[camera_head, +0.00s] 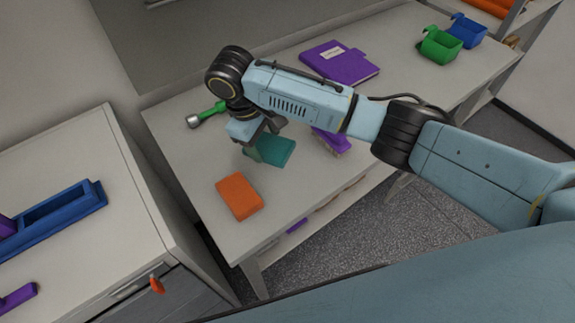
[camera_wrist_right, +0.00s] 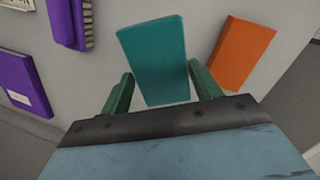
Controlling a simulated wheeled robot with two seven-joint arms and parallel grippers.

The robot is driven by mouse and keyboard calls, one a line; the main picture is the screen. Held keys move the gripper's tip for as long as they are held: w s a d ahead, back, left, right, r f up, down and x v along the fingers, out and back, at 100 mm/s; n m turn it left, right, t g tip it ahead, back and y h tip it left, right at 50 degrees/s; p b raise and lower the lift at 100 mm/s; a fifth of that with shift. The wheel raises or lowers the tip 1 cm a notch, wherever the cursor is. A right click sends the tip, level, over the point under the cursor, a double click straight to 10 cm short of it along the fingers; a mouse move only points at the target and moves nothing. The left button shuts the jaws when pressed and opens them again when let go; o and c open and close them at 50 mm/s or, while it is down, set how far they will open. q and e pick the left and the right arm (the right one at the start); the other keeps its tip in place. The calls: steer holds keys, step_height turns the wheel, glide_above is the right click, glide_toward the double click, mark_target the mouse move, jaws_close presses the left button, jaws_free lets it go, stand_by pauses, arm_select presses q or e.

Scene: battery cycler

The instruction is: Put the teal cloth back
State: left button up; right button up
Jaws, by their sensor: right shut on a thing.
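The teal cloth (camera_head: 277,151) is a flat folded rectangle over the white table (camera_head: 192,180), under my right gripper (camera_head: 256,146). In the right wrist view the teal cloth (camera_wrist_right: 154,58) extends forward from between the two green fingers of my right gripper (camera_wrist_right: 158,90). The gripper is shut on its near end. I cannot tell whether the cloth touches the table. An orange folded cloth (camera_head: 239,195) lies apart from it, nearer the table's front left; it also shows at right in the wrist view (camera_wrist_right: 240,52). My left gripper is not in view.
A purple brush (camera_head: 331,141) lies right of the teal cloth, partly behind my arm. A green-handled tool (camera_head: 207,115) lies behind left. A cabinet (camera_head: 85,150) is at left.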

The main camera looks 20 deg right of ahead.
mark_target(287, 142)
steer(key=d+r+m, duration=0.1)
steer(key=s+d+r+m+y, duration=0.1)
steer(key=d+m, duration=0.1)
steer(key=d+r+m+y+p, duration=0.1)
steer(key=shift+s+d+m, duration=0.2)
steer(key=shift+d+m, duration=0.1)
steer(key=shift+d, duration=0.05)
steer(key=shift+d+f+y, duration=0.1)
steer(key=shift+f+y, duration=0.15)
steer(key=shift+y, duration=0.05)
step_height(287, 142, down, 9)
steer(key=shift+f, duration=0.15)
steer(key=o, duration=0.9)
step_height(287, 142, up, 12)
steer(key=shift+r, duration=0.1)
